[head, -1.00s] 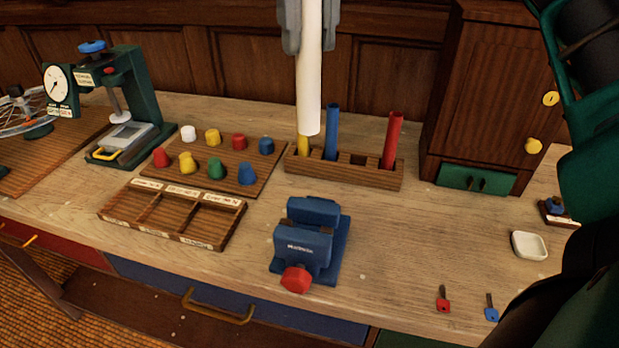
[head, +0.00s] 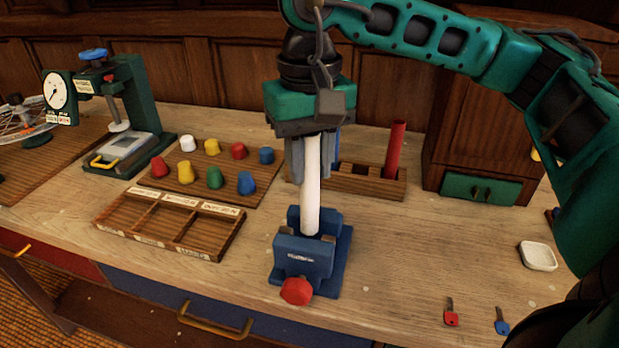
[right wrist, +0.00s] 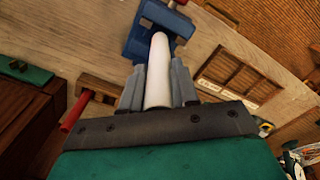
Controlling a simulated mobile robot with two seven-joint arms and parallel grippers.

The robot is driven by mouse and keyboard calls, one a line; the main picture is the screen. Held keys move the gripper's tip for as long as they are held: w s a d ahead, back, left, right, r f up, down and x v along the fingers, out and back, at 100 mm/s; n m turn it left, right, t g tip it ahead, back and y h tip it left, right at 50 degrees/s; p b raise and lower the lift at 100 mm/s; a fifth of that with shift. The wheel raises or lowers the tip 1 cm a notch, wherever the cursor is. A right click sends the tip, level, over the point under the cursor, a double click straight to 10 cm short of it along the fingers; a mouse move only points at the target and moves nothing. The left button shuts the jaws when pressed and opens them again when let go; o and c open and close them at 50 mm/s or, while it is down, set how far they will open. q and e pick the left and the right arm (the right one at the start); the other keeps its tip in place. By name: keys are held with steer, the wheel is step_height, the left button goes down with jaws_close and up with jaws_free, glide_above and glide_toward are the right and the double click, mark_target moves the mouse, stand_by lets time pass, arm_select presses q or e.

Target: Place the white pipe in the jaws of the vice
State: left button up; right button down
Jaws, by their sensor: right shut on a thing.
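The white pipe (head: 311,195) is upright in my right gripper (head: 311,165), which is shut on its upper part. The pipe's lower end is at the blue vice (head: 304,255), over or between its jaws; I cannot tell whether it touches them. The vice stands on the bench and has a red handle (head: 296,291) at its front. In the right wrist view the white pipe (right wrist: 158,75) runs from between the fingers (right wrist: 158,90) towards the blue vice (right wrist: 140,40). My left gripper is not in view.
A wooden rack (head: 378,180) with a red pipe (head: 394,148) stands behind the vice. An empty divided tray (head: 170,225) and a board of coloured pegs (head: 215,160) are to the left. A white dish (head: 537,256) and two keys (head: 451,313) lie to the right.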

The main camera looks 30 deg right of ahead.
mark_target(310, 180)
steer(key=shift+f, duration=1.5)
steer(key=shift+f, duration=0.2)
steer(key=c, duration=0.8)
jaws_free()
steer(key=shift+c, duration=0.2)
steer(key=shift+r, duration=0.1)
steer(key=shift+r, duration=0.2)
step_height(310, 180, up, 12)
steer(key=shift+f+p, duration=0.1)
steer(key=shift+p, duration=0.35)
